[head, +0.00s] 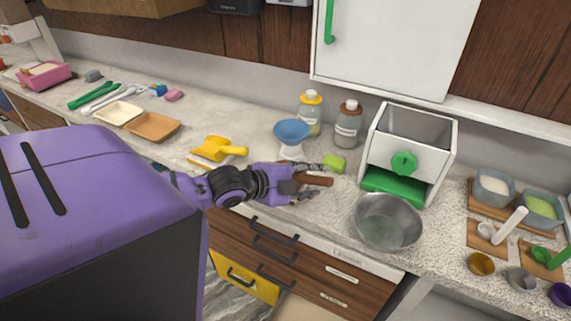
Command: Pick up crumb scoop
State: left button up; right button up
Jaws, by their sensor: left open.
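My left gripper (314,181) reaches over the counter from the left, its fingers spread. A brown handle-like piece (319,181) lies between the fingers; the gripper hides the rest of it, so I cannot tell whether it belongs to the crumb scoop or whether the fingers touch it. A small green block-like item (336,162) is just beyond the upper fingertip. A yellow scoop-shaped tool (217,149) lies on the counter behind my left forearm. My right gripper is not in view.
A steel bowl (387,222) stands right of the gripper, before a white box-shaped machine (441,155) with a green knob. A blue bowl (292,131) on a white stand and two bottles (348,127) stand behind. Small scoops and cups crowd the right end.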

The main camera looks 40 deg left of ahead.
pick_arm(q)
jog(key=shift+w+d+f, duration=0.2)
jog(key=shift+w+f, duration=0.1)
jog(key=shift+w, duration=0.35)
jog(key=c, duration=1)
grip_shut()
jog(key=shift+r, duration=0.15)
